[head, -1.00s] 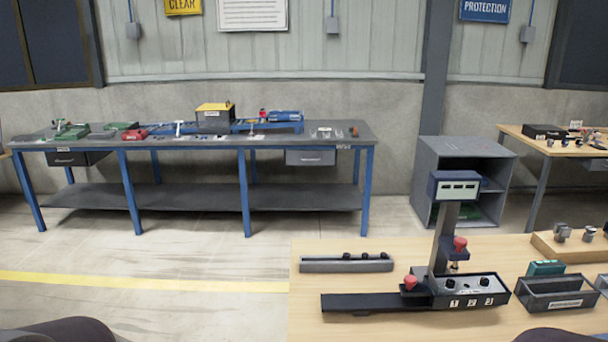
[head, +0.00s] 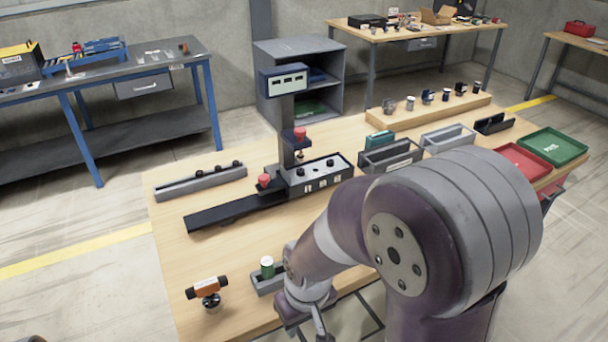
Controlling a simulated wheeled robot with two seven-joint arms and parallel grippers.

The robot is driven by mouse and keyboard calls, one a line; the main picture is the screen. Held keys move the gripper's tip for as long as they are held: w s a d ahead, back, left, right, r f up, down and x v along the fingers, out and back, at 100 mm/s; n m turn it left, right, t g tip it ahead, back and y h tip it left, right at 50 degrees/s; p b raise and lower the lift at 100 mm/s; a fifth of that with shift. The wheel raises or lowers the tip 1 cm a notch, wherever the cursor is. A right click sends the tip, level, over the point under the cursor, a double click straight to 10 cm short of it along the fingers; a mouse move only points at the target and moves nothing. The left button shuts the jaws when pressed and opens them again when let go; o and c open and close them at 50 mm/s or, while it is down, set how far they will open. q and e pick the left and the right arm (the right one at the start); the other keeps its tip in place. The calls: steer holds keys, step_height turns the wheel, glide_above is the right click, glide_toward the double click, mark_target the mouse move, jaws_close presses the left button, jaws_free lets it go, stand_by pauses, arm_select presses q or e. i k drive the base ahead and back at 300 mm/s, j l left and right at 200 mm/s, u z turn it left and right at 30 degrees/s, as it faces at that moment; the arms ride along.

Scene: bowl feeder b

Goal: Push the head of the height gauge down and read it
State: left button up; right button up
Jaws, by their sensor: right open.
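The height gauge stands on the wooden table, with a grey column (head: 286,117) and a dark blue display box (head: 284,81) on top. Its display text is too small to read. The gauge's head (head: 300,138) has a red knob and sits on the column above the base. The base (head: 316,176) carries black knobs and several number labels. A second red knob (head: 264,181) is at its left end. My right gripper (head: 318,322) is low at the table's front edge, in front of the gauge and apart from it, its fingers mostly hidden. My left gripper is not in view.
A black rail (head: 232,211) runs left from the gauge; a grey tray (head: 200,183) lies behind it. Grey bins (head: 390,156), a red tray (head: 520,162) and a green tray (head: 553,147) stand right.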

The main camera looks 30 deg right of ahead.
mark_target(296, 138)
steer(key=l+u, duration=0.75)
steer(key=k+l+u, duration=0.1)
steer(key=u, duration=0.3)
steer(key=k+l+u, duration=0.15)
steer(key=l+u, duration=0.2)
steer(key=k+l, duration=0.25)
steer(key=l, duration=0.2)
steer(key=k+l+u, duration=0.1)
steer(key=k+l, duration=0.2)
steer(key=l, duration=0.15)
steer(key=k+l, duration=0.25)
steer(key=l, duration=0.2)
steer(key=l+u, duration=0.05)
